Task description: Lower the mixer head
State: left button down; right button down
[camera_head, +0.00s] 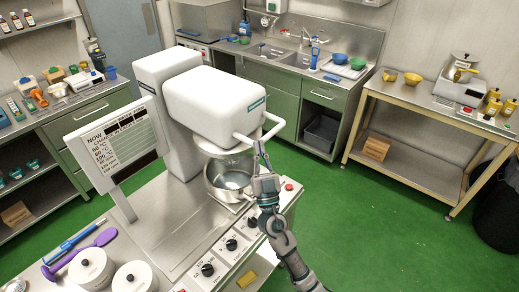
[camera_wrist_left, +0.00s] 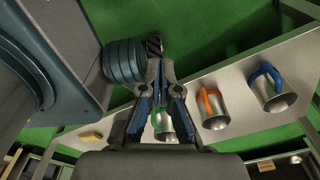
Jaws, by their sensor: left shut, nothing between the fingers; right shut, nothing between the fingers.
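The white mixer head (camera_head: 215,108) juts forward from its column (camera_head: 166,72) in the head view, above a steel bowl (camera_head: 228,182). Its exact tilt is hard to tell. A pale loop handle (camera_head: 272,122) sticks out from its front. My right gripper (camera_head: 261,152) is shut and empty, with its fingertips pointing up close to the handle's lower bar; whether they touch it I cannot tell. My left gripper (camera_wrist_left: 160,68) shows only in the left wrist view, shut and empty, clear of the mixer head.
The mixer's steel base carries knobs (camera_head: 231,244), a red button (camera_head: 289,187) and a display panel (camera_head: 120,142). Steel mugs (camera_wrist_left: 213,109) stand on a shelf in the left wrist view.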

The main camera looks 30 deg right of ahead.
pick_arm(q)
jog(key=shift+a+f, duration=0.1)
jog(key=shift+f, duration=0.05)
notch_tip(320, 180, down, 5)
jog(key=s+b, duration=0.1)
jog(key=b, duration=0.4)
jog(key=w+d+r+b, duration=0.1)
jog(key=w+r+b, duration=0.2)
jog(key=w, duration=0.4)
jog(key=w+d+r+b, duration=0.2)
jog(key=w+r+b, duration=0.1)
jog(key=w, duration=0.5)
jog(key=w+r+t+b, duration=0.1)
jog(key=w+r+b, duration=0.2)
jog(key=r, duration=0.7)
jog(key=w+d+r+t+b, duration=0.1)
jog(key=w+r+b, duration=0.3)
jog(key=r, duration=0.7)
jog(key=shift+r+t+h+b, duration=0.25)
jog(key=shift+t+h+b, duration=0.05)
jog(key=shift+t+b, duration=0.35)
